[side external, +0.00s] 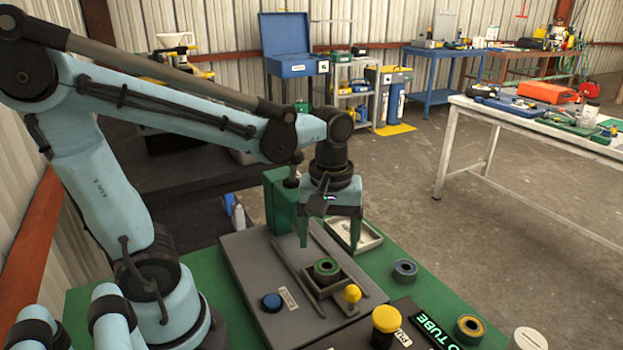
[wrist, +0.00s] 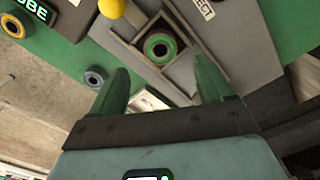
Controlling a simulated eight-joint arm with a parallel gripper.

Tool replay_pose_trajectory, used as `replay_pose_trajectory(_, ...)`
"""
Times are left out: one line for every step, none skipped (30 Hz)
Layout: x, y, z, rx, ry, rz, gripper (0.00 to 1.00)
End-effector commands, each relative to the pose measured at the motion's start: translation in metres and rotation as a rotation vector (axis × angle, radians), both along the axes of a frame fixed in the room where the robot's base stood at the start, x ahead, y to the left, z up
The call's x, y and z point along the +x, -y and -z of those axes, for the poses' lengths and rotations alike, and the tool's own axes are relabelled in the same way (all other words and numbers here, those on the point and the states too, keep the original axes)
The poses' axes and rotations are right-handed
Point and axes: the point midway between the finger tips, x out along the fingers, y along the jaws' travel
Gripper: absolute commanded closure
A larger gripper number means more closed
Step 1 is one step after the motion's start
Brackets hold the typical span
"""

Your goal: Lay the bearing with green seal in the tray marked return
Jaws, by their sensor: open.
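The bearing with green seal (side external: 327,268) lies in a square raised frame (side external: 341,287) on a grey plate. My gripper (side external: 329,243) is open and empty, pointing down, above and slightly behind the bearing. In the wrist view its fingers (wrist: 161,72) are well apart, with the bearing beyond their tips. A pale shallow tray (side external: 376,240) stands behind, partly hidden by my gripper. No "return" marking is readable on it.
A blue-sealed bearing (side external: 405,270) and a yellow-sealed bearing (side external: 468,328) lie on the green bench top. A yellow knob (side external: 352,294) stands beside the frame, near a larger yellow knob (side external: 386,318). A blue button (side external: 271,302) and a green block (side external: 279,200) stand to the left.

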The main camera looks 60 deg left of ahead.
Motion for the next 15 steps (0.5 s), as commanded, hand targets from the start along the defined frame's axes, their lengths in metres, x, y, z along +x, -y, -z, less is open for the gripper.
replay_pose_trajectory(0.000, 0.000, 0.002, 0.000, 0.000, 0.001, 0.20)
replay_pose_trajectory(0.000, 0.000, 0.003, 0.000, 0.000, 0.001, 0.20)
replay_pose_trajectory(0.000, 0.000, 0.004, 0.000, 0.000, 0.001, 0.20)
replay_pose_trajectory(0.000, 0.000, 0.005, 0.000, 0.000, 0.001, 0.20)
replay_pose_trajectory(0.000, 0.000, 0.006, 0.000, 0.000, 0.001, 0.20)
replay_pose_trajectory(0.000, 0.000, 0.008, 0.000, 0.000, 0.001, 0.20)
replay_pose_trajectory(0.000, 0.001, 0.011, 0.000, 0.000, 0.001, 0.20)
replay_pose_trajectory(-0.001, 0.001, 0.013, 0.000, 0.000, 0.001, 0.20)
replay_pose_trajectory(-0.001, 0.001, 0.018, 0.000, 0.000, 0.001, 0.20)
replay_pose_trajectory(-0.002, 0.002, 0.021, 0.000, 0.000, 0.001, 0.20)
replay_pose_trajectory(-0.002, 0.002, 0.025, 0.000, 0.000, 0.001, 0.20)
replay_pose_trajectory(-0.002, 0.002, 0.030, 0.000, 0.000, 0.001, 0.20)
replay_pose_trajectory(-0.003, 0.003, 0.033, 0.000, 0.000, 0.001, 0.20)
replay_pose_trajectory(-0.003, 0.003, 0.037, 0.000, 0.000, 0.001, 0.20)
replay_pose_trajectory(-0.003, 0.003, 0.041, 0.000, 0.000, 0.001, 0.20)
